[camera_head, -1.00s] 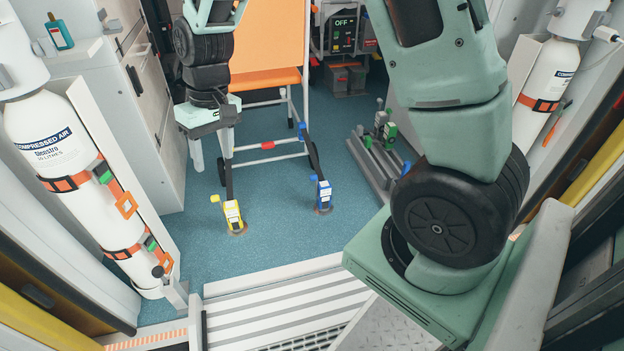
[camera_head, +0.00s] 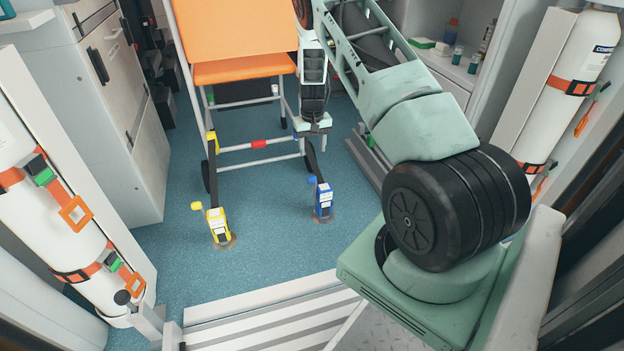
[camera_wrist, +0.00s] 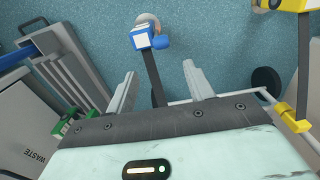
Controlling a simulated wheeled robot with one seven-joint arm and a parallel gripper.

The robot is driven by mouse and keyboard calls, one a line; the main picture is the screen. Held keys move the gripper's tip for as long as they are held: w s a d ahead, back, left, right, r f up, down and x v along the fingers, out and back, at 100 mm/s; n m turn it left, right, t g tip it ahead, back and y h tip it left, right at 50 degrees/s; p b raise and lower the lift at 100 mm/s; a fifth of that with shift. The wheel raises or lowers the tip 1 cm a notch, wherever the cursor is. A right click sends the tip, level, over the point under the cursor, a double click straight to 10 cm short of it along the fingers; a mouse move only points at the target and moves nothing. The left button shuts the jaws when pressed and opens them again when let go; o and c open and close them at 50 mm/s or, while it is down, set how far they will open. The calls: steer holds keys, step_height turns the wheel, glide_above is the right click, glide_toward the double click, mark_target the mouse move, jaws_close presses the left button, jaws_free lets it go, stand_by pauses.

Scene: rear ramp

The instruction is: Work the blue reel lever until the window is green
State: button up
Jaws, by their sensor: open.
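The blue reel (camera_head: 322,200) stands on the blue floor with a dark strap running up from it to the orange chair. Its blue lever (camera_head: 311,180) sticks out at its upper left. In the wrist view the blue reel (camera_wrist: 146,37) is beyond the fingertips, with its lever (camera_wrist: 161,42) on its right. Its window is too small to read. My gripper (camera_wrist: 160,76) is open and empty, its fingers on either side of the strap in the picture and apart from the reel. In the head view my gripper (camera_head: 313,140) hangs above and behind the reel.
A yellow reel (camera_head: 218,224) with its own strap stands to the left. The orange chair (camera_head: 235,70) with its grey frame stands behind both reels. A grey rail rack (camera_wrist: 70,75) lies to the left in the wrist view. Floor in front of the reels is clear.

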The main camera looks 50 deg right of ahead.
mark_target(312, 177)
step_height(312, 177, down, 14)
steer(key=b, duration=0.5)
steer(key=shift+r+b, duration=0.2)
steer(key=shift+b, duration=0.15)
jaws_close()
